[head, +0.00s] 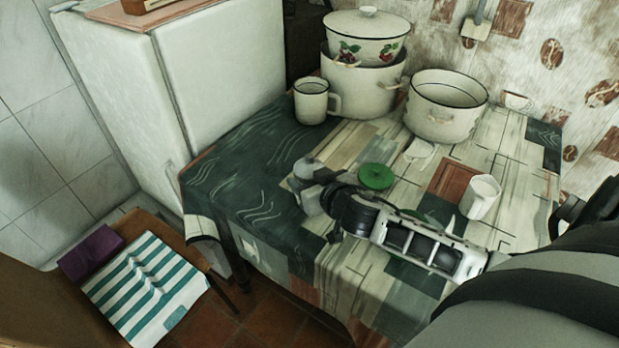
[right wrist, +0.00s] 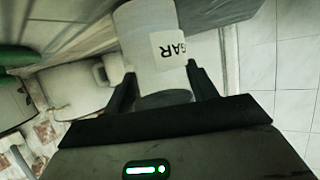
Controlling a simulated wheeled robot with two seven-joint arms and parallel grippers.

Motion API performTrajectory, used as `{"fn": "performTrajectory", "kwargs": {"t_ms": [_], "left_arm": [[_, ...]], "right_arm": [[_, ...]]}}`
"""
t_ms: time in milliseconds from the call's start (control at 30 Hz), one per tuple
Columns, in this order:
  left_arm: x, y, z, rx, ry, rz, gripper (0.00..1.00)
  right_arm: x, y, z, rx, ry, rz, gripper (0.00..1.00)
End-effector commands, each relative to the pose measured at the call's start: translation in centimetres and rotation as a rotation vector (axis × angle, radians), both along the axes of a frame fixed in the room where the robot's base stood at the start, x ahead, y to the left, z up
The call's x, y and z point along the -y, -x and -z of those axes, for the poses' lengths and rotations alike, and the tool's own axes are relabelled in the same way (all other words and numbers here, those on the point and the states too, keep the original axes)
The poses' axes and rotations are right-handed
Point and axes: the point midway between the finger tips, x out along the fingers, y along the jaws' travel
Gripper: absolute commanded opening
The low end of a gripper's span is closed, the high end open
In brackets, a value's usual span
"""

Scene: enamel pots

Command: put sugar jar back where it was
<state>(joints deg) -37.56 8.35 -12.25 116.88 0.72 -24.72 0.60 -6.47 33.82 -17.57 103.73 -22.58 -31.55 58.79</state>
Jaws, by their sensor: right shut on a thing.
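The sugar jar (right wrist: 152,45) is a pale cylinder with a white label, on which the letters "GAR" show in the right wrist view. My right gripper (right wrist: 158,80) is shut on it, with one finger on each side. In the head view my right gripper (head: 318,190) is over the front left part of the table. I cannot tell whether the jar touches the table. My left gripper is not in view.
The patterned table (head: 262,160) holds a green lid (head: 376,177) just behind my gripper and a white cup (head: 480,197) right of it. A mug (head: 311,102), stacked pots (head: 362,90) and an open pot (head: 446,108) stand behind. The table's left part is clear.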

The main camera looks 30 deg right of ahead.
Motion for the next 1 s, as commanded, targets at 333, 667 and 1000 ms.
{"fn": "performTrajectory", "kwargs": {"t_ms": [333, 667, 1000], "left_arm": [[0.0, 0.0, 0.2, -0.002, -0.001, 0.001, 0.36], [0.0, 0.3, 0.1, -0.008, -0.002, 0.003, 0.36], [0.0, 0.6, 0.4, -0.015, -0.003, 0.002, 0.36]], "right_arm": [[0.0, 0.0, 0.2, 0.000, -0.001, 0.001, 0.79], [0.0, 0.2, -0.2, -0.001, 0.001, 0.000, 0.79], [-0.5, 6.3, -2.5, -0.003, -0.001, 0.001, 0.79]]}}
